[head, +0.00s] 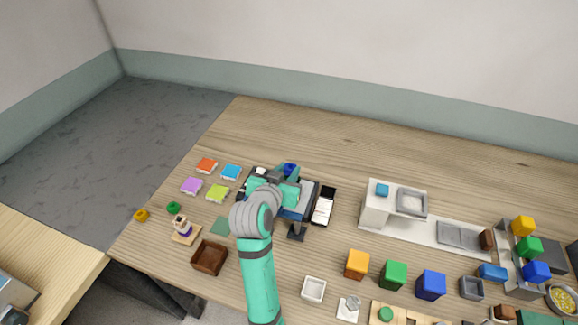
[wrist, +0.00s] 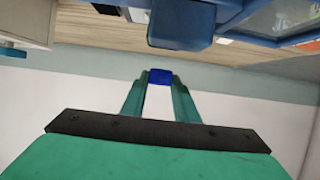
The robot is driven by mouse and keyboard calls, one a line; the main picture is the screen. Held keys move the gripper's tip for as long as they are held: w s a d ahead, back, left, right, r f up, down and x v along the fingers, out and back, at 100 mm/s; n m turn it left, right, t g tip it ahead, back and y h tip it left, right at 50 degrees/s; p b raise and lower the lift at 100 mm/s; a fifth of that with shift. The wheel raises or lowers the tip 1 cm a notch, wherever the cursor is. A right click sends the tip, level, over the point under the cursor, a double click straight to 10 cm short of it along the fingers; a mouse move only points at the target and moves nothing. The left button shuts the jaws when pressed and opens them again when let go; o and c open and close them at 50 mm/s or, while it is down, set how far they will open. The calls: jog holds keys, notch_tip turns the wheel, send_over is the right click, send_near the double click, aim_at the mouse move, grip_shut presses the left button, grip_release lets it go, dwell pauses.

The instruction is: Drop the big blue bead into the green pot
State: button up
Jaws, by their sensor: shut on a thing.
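The blue bead (wrist: 161,77) is between the two teal fingertips of my gripper (wrist: 159,82) in the wrist view, and the fingers are shut on it. In the head view the bead (head: 290,168) shows as a small dark blue spot just beyond my gripper (head: 286,172), over the middle-left of the table. A small green round thing with a dark middle (head: 173,207) stands near the table's left edge, left of my gripper; it may be the green pot, but it is too small to be sure.
A blue-and-dark device (head: 298,211) lies partly hidden under my arm. Coloured cubes (head: 394,274) stand at right. The table's back is clear.

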jog(key=shift+f, duration=2.1)
jog(key=o, duration=1.1)
jog(key=shift+f, duration=0.1)
jog(key=shift+c, duration=0.2)
jog(key=shift+s, duration=0.15)
jog(key=shift+o, duration=0.2)
jog(key=v, duration=1)
jog(key=shift+s+a+r, duration=0.15)
jog(key=shift+s+r, duration=0.1)
jog(key=shift+r, duration=0.1)
